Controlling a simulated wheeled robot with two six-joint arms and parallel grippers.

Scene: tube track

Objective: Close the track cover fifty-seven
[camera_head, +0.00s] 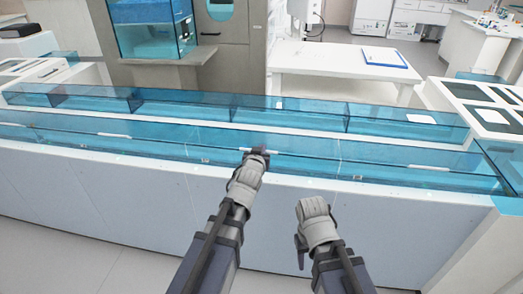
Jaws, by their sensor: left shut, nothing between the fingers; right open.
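The tube track (130,152) runs across the front of a long white bench, under see-through blue covers. A front cover (375,160) with white strip handles lies along it; I cannot read any number on it. My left gripper (257,152) is shut and empty at the front cover, right by a white strip handle (272,153). Whether it touches the handle I cannot tell. My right gripper (303,250) is open and empty, in front of the bench's white front face and apart from the covers.
A second row of blue covers (290,112) stands behind the front row. A white panel with dark slots (490,116) is at the right end. A white table with a blue clipboard (384,57) and a blue glass tank (150,30) stand behind. Clear floor (60,265) shows at lower left.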

